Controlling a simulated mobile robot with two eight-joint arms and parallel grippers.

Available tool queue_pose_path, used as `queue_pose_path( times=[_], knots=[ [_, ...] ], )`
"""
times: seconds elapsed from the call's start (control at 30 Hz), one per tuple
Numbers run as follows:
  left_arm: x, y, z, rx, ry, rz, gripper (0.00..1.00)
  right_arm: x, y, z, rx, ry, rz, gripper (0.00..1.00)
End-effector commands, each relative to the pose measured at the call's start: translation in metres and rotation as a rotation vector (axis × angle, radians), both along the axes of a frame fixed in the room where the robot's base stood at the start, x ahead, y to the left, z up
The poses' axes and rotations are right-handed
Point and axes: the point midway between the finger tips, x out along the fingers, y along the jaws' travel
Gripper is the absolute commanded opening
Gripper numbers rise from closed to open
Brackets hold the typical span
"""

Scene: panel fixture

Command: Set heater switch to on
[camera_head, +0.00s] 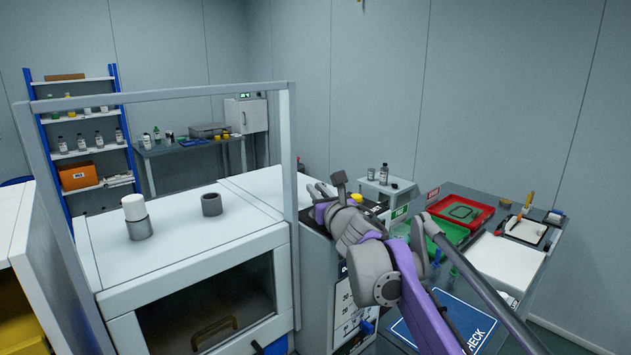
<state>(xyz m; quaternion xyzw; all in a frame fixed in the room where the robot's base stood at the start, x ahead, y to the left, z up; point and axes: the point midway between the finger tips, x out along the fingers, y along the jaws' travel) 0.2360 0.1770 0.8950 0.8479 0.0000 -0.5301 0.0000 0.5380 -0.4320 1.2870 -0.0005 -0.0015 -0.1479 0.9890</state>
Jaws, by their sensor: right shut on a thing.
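My right gripper (328,190) is at the end of the purple and grey arm that comes in from the lower right. It is over the top of the grey panel cabinet (318,262) in the middle of the view. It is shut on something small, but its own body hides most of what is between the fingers. A dark grey block-like piece (339,178) stands up at the gripper; I cannot tell whether it is a finger or part of a switch. I cannot make out the heater switch or its position. My left gripper is not in view.
A white cabinet (110,262) with a dark window stands left of the panel, with a jar (137,218) and a grey ring (211,204) on top. A metal frame post (290,200) rises close beside the gripper. Red (486,211) and green (462,233) trays lie right.

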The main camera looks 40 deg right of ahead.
Motion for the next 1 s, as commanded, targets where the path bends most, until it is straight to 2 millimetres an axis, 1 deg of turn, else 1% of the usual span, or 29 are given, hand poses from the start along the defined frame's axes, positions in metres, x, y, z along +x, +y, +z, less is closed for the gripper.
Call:
queue_pose_path(
  times=[0.03, 0.07, 0.37, 0.4, 0.53, 0.57, 0.87, 1.0],
  knots=[
    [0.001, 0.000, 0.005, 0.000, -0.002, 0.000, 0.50, 0.000, 0.001, 0.003, 0.002, -0.001, -0.007, 0.00],
    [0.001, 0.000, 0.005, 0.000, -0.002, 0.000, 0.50, 0.000, 0.000, 0.002, 0.002, 0.000, -0.010, 0.00],
    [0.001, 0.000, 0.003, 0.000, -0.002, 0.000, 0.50, 0.000, 0.000, -0.001, 0.002, 0.003, -0.015, 0.00],
    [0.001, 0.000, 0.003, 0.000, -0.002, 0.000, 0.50, 0.000, 0.000, -0.001, 0.002, 0.003, -0.015, 0.18],
    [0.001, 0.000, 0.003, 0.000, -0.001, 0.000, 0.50, 0.000, 0.000, -0.001, 0.002, 0.004, -0.014, 0.42],
    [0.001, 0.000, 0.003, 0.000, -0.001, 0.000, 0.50, 0.000, 0.000, -0.001, 0.002, 0.003, -0.014, 0.45],
    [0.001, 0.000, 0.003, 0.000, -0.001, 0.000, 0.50, -0.001, 0.000, -0.001, 0.001, 0.004, -0.014, 0.45],
    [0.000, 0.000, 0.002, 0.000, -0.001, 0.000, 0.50, -0.013, 0.004, -0.001, 0.001, 0.004, -0.015, 0.45]
  ],
)
